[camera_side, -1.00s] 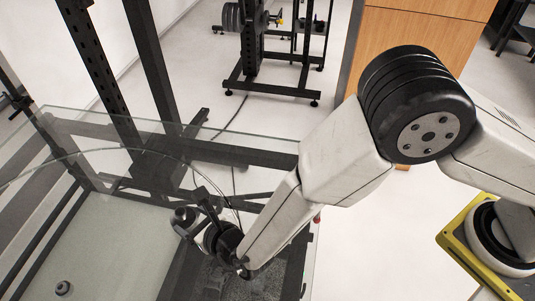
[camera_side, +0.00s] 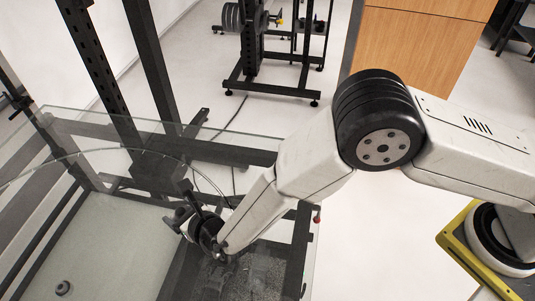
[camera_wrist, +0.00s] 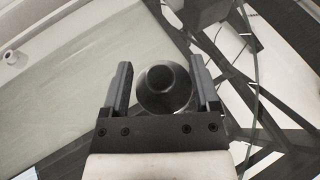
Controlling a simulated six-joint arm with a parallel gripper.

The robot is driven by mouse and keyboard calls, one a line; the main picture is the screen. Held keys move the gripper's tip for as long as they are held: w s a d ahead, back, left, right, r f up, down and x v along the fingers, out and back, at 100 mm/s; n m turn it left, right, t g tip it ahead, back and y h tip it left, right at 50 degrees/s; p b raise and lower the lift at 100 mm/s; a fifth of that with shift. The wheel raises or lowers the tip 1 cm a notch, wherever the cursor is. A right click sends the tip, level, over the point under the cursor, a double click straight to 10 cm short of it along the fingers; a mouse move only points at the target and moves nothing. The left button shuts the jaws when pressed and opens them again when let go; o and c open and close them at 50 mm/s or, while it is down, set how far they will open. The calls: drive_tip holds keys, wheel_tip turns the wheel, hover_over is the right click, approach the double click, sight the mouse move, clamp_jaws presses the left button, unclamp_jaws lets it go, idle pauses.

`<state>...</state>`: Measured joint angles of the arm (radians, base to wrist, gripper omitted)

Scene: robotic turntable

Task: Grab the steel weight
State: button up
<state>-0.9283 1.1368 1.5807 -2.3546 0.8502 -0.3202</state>
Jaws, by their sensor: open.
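A round, dark grey metal weight (camera_wrist: 165,88) with a knob-like top shows in the wrist view. It stands between the two fingers of my gripper (camera_wrist: 160,66), with a narrow gap visible on each side. The fingers are open, one on either side of it. In the side view my gripper (camera_side: 184,222) is low over the clear glass turntable, at the end of my arm. There the weight is mostly hidden by the gripper, and I cannot tell its height between the fingers.
A small grey knobbed piece (camera_side: 63,288) sits far to the left; a similar piece (camera_wrist: 14,56) shows in the wrist view. Dark metal frame bars (camera_side: 150,170) stand behind and under the glass. A weight rack (camera_side: 270,88) is further back.

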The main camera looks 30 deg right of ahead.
drive_tip(key=shift+w+a, duration=0.1)
drive_tip(key=shift+w, duration=0.1)
idle(0.4)
clamp_jaws()
idle(1.2)
